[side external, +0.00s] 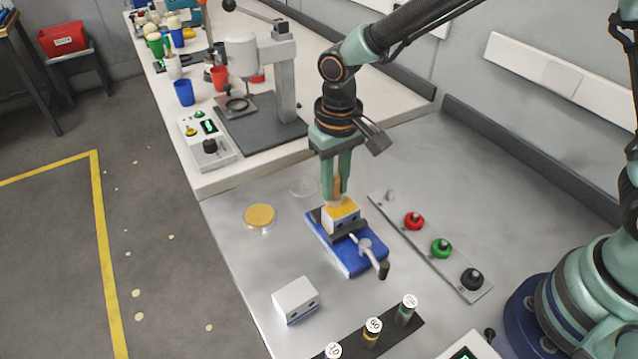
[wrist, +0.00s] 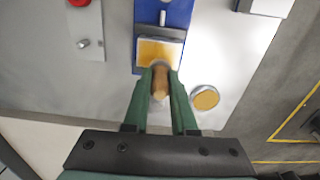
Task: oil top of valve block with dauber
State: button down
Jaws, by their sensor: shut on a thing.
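My gripper (side external: 337,192) is shut on the dauber (side external: 337,184), a tan wooden handle pointing down. The gripper also shows in the wrist view (wrist: 161,76), with the dauber (wrist: 160,86) between its green fingers. The dauber's lower end is at the top of the valve block (side external: 344,221); I cannot tell whether it touches. The block is light grey with dark holes in its side, held in a blue vise (side external: 350,261). Its top is amber, unevenly so in the wrist view (wrist: 150,52). A round dish of amber oil (side external: 259,216) stands left of the vise.
A second grey block (side external: 296,299) lies loose at the front. A plate with red, green and black knobs (side external: 441,248) is right of the vise. A dark rack (side external: 373,335) with labelled vials is at the front. Bench space between the dish and loose block is clear.

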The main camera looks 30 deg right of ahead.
jog(key=s, duration=0.3)
jog(key=shift+s, duration=0.2)
jog(key=shift+s+r, duration=0.1)
jog(key=shift+s, duration=0.15)
notch_tip(320, 180, up, 8)
jog(key=shift+w, duration=0.1)
dwell(0.6)
